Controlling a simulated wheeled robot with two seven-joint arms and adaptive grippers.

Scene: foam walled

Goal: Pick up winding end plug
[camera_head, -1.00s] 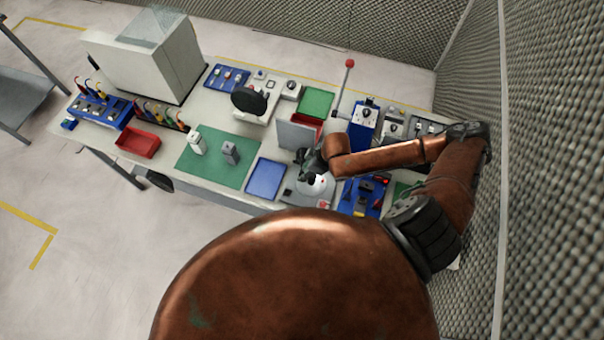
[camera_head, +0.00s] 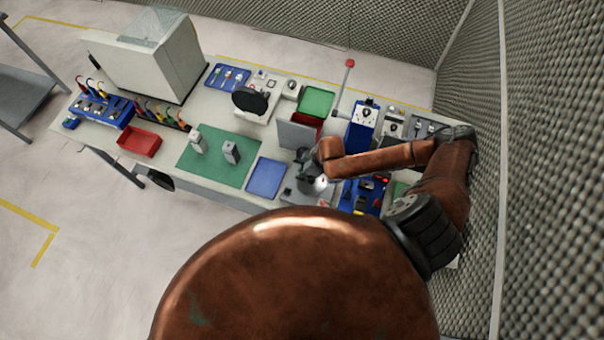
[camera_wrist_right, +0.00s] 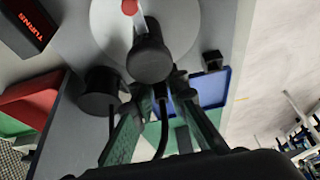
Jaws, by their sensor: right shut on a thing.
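My right gripper (camera_head: 308,172) is over the right half of the bench, beside a grey upright panel and a white round part. In the right wrist view its two fingers (camera_wrist_right: 161,92) are closed in around a thin black piece (camera_wrist_right: 160,118), which looks like the winding end plug with a dark lead curving down from it. How deep it sits between the pads is hard to tell. A thick black knob (camera_wrist_right: 149,58) on a white disc (camera_wrist_right: 185,22) with a red-tipped pointer stands just beyond the fingertips. My left gripper is out of view.
A black cylinder (camera_wrist_right: 98,92) stands close beside the fingers. A blue tray (camera_head: 267,178), green mat (camera_head: 205,172) with two small blocks, and red bin (camera_head: 139,142) lie left. A red-knobbed lever (camera_head: 343,88) rises behind. A foam wall (camera_head: 545,170) borders the right.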

